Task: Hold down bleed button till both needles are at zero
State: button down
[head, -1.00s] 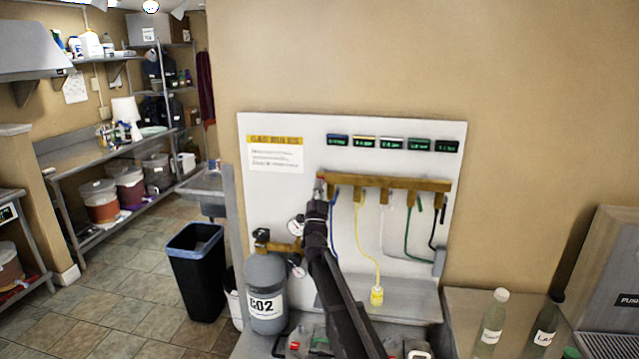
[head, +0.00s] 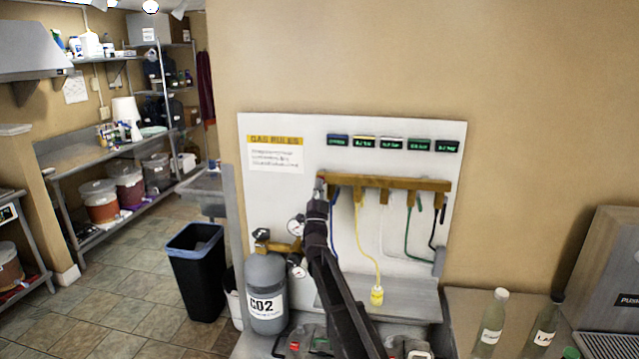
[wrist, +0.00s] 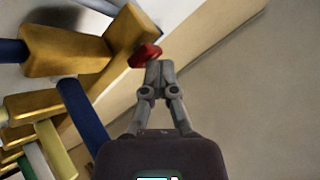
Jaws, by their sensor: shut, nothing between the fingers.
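The bleed button, a small red knob (wrist: 146,53), sits at the end of the brass manifold (wrist: 75,52) in the wrist view. My gripper (wrist: 160,66) is shut and empty, its fingertips at the red knob. They look to touch it, but I cannot tell whether it is pressed. In the head view my gripper (head: 319,187) is at the left end of the brass manifold (head: 390,183). Two round gauges, an upper one (head: 295,227) and a lower one (head: 297,262), are on the regulator of the CO2 cylinder (head: 266,285). Their needles are too small to read.
The white gas board (head: 290,200) carries coloured hoses, including a yellow one (head: 370,250), hanging below the manifold. Bottles (head: 491,320) stand on the counter at right. A black bin (head: 196,275) stands on the floor at left.

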jog(key=shift+s, duration=0.15)
jog(key=shift+s+a, duration=0.2)
jog(key=shift+s, duration=0.6)
jog(key=shift+s, duration=0.1)
jog(key=shift+s+a, duration=0.25)
jog(key=shift+s, duration=0.95)
jog(key=shift+s+a, duration=0.2)
jog(key=shift+s, duration=0.95)
jog(key=shift+f, duration=0.1)
